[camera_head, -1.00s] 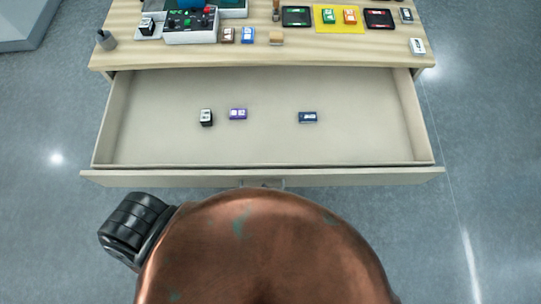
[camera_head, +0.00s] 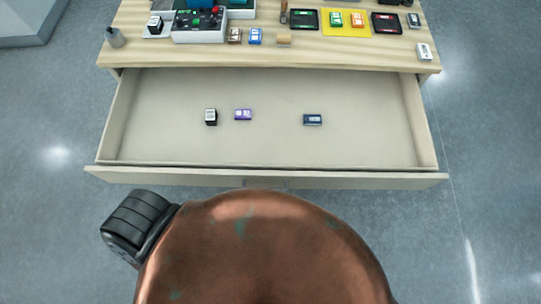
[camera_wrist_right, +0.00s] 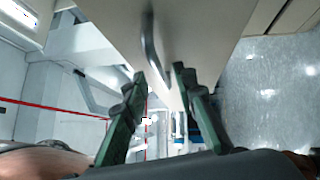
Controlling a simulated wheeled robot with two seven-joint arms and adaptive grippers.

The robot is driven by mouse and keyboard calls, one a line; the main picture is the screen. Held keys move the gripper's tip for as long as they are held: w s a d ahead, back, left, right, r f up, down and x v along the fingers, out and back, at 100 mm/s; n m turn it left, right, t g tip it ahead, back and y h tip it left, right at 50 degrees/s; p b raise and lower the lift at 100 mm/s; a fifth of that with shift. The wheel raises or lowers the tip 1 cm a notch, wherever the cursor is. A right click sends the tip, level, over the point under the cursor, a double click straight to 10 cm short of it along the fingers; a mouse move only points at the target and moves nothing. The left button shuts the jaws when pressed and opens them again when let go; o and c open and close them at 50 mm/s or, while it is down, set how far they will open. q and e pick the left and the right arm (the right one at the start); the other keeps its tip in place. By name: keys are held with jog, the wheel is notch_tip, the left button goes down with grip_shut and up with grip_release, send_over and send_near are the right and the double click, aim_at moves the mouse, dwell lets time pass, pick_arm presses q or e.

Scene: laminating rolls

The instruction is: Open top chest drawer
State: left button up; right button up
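The top drawer (camera_head: 270,150) of the chest is pulled well out in the head view, with its inside exposed. The drawer front (camera_head: 360,181) faces me, and its handle is mostly hidden behind my copper-coloured body. In the right wrist view, the curved metal handle (camera_wrist_right: 152,50) stands out from the pale front panel (camera_wrist_right: 195,30). My right gripper (camera_wrist_right: 159,72) is open, its two green fingers apart with the handle's end between or just ahead of their tips. I cannot tell whether they touch it. My left gripper is not in view.
Inside the drawer lie a black-and-white box (camera_head: 211,117), a purple box (camera_head: 243,114) and a dark blue box (camera_head: 312,120). The wooden chest top (camera_head: 330,56) carries a yellow mat (camera_head: 346,31), trays and several small boxes. Grey floor (camera_head: 490,130) is clear on the right.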

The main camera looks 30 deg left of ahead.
jog(key=v, duration=1)
jog(key=shift+d, duration=0.3)
jog(key=shift+s, duration=0.1)
